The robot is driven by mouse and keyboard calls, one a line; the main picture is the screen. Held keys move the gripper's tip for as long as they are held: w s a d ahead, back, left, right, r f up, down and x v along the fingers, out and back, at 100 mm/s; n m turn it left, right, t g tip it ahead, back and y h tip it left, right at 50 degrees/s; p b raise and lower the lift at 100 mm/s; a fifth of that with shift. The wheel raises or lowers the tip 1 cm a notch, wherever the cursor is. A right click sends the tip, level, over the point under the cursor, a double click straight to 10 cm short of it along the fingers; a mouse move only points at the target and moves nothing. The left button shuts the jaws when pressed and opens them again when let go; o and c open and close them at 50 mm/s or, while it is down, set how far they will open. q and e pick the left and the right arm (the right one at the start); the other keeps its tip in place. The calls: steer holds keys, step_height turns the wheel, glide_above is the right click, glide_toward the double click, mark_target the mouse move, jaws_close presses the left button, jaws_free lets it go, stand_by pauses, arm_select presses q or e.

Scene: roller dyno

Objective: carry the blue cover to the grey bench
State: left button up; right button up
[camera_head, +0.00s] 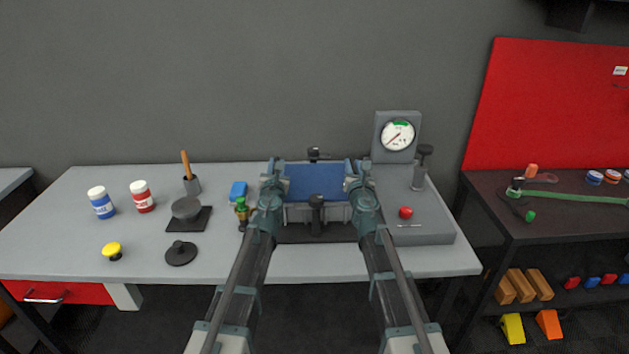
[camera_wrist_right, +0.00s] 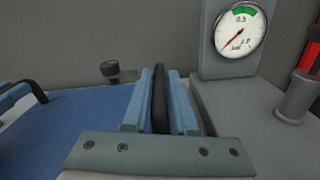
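The blue cover (camera_head: 316,182) lies level on the grey roller unit in the middle of the table, between my two grippers. In the right wrist view its blue top (camera_wrist_right: 80,125) fills the lower left. My right gripper (camera_head: 357,175) is at the cover's right edge; in the right wrist view its light blue fingers (camera_wrist_right: 162,98) close on a black handle bar. My left gripper (camera_head: 276,174) is at the cover's left edge, by another black handle (camera_wrist_right: 38,91); its fingers are too small to judge. The grey bench (camera_head: 60,240) is the wide table top under these things.
A pressure gauge (camera_head: 398,136) stands behind right, with a red button (camera_head: 405,212) in front.

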arm_select(q)
jaws_close()
arm_select(e)
jaws_close()
steer(key=shift+d, duration=0.1)
stand_by(0.7)
